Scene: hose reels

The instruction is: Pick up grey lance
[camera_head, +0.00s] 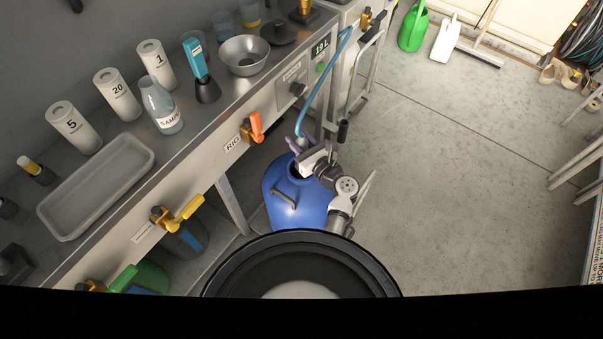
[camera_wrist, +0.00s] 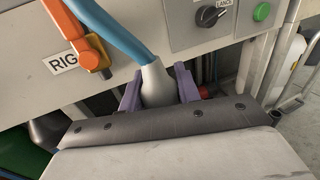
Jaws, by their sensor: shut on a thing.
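The grey lance (camera_wrist: 157,82) shows in the wrist view as a tapered grey body with a blue hose (camera_wrist: 117,28) running up from its top. The two purple fingers of my gripper (camera_wrist: 158,90) are shut on it, one on each side. Its lower part is hidden behind my gripper body. In the head view, the lance (camera_head: 301,142) and my gripper (camera_head: 303,149) are above the blue drum (camera_head: 292,212), beside the bench front. I cannot tell whether the lance's lower end is inside the drum. The hose (camera_head: 318,92) rises from it toward the bench's far end.
The steel bench (camera_head: 200,125) is on the left, with an orange-handled valve (camera_head: 255,128) by the RIG label and a yellow-handled valve (camera_head: 180,214). A metal trolley frame (camera_head: 362,75) stands at its far end. The floor (camera_head: 450,180) to the right is clear.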

